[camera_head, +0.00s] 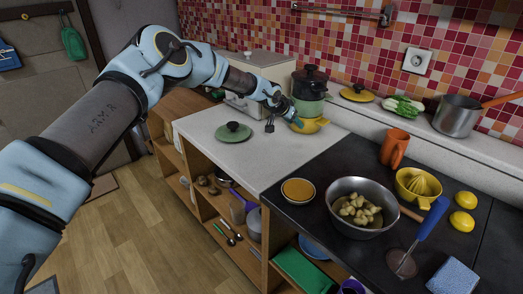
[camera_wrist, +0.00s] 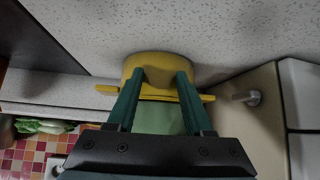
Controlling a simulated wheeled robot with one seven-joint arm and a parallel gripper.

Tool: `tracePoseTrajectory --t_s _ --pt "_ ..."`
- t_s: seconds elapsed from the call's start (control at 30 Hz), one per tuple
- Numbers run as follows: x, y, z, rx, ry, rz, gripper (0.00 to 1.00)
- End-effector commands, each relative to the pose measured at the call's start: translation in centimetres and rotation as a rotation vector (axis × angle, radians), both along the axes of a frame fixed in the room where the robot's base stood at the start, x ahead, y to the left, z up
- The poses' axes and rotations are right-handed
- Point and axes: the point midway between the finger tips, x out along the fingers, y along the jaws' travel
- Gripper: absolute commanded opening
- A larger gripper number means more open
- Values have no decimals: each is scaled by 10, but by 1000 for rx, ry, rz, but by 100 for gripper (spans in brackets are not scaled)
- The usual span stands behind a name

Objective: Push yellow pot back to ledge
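The yellow pot (camera_head: 312,126) stands on the speckled white counter, close to the back ledge (camera_head: 345,112). A green pot (camera_head: 308,106) with a dark pot and lid (camera_head: 310,80) on top shows above it. In the wrist view the yellow pot (camera_wrist: 160,64) has a handle on each side, and green (camera_wrist: 162,118) shows between my fingers. My gripper (camera_head: 297,122) is at the pot's near left side. In the wrist view my gripper (camera_wrist: 160,74) has its two teal fingers apart, tips overlapping the pot; contact cannot be told.
A green lid (camera_head: 233,131) lies on the counter to the left. A yellow lid (camera_head: 357,93), vegetables (camera_head: 403,105) and a saucepan (camera_head: 457,116) stand on the ledge. An orange cup (camera_head: 394,147) and a steel bowl (camera_head: 355,207) are on the dark worktop.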

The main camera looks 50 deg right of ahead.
Motion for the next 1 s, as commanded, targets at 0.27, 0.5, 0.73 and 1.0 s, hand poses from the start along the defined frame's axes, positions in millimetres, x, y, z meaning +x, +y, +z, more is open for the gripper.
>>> tracePoseTrajectory --t_s 0.27,0.5,0.73,1.0 --pt "0 -12 -2 -2 0 0 50" --pt "0 -21 -1 -2 1 0 50" --pt "1 -24 0 0 1 -1 50" --pt "1 -23 0 0 1 -1 50"
